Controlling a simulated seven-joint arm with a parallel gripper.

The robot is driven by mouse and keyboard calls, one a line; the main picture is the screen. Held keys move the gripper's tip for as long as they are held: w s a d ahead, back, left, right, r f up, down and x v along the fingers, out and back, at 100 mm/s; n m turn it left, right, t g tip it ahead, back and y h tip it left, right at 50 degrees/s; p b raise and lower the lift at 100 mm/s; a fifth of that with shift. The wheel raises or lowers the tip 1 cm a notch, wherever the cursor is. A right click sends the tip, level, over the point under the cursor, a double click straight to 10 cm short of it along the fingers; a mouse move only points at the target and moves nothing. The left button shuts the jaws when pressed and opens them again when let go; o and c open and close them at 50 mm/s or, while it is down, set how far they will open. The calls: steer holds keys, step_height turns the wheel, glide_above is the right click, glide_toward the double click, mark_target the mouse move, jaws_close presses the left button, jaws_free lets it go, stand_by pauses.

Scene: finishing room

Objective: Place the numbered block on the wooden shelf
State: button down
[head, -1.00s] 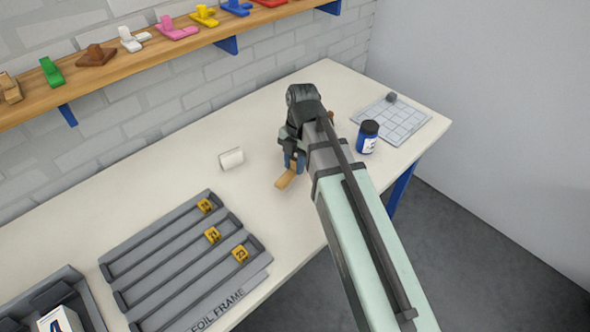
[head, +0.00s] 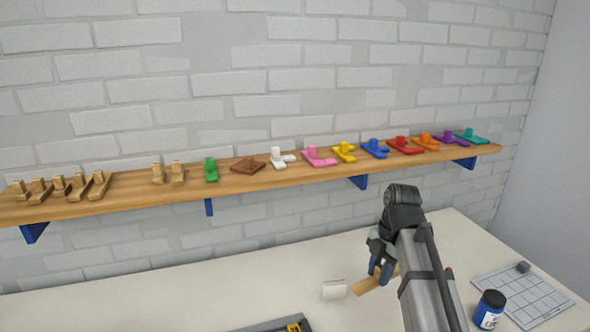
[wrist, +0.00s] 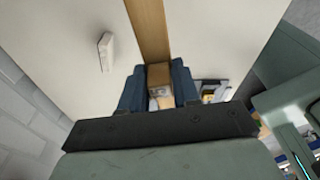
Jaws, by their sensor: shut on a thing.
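My gripper (head: 380,272) is shut on a bare wooden block (head: 370,284), over the worktable and below the shelf. In the wrist view the block (wrist: 160,77) sits between the two blue fingers, with a long flat strip reaching away from them. A small mark shows on its near face, too small to read. The wooden shelf (head: 240,184) runs along the brick wall. Several bare wooden pieces (head: 60,187) stand at its left, and coloured ones (head: 320,157) from green to teal fill the middle and right.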

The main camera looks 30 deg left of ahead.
steer(key=a+r, duration=1.2)
steer(key=a, duration=0.4)
step_height(320, 180, up, 19)
steer(key=m+t, duration=0.3)
steer(key=m, duration=1.7)
glide_above(141, 182)
steer(key=shift+s+d+f, duration=0.1)
steer(key=shift+f, duration=2.3)
steer(key=shift+s+d+f, duration=0.1)
steer(key=shift+f, duration=2.3)
steer(key=shift+f, duration=0.15)
steer(key=c, duration=1.1)
jaws_free()
step_height(141, 182, up, 12)
steer(key=s+d, duration=0.1)
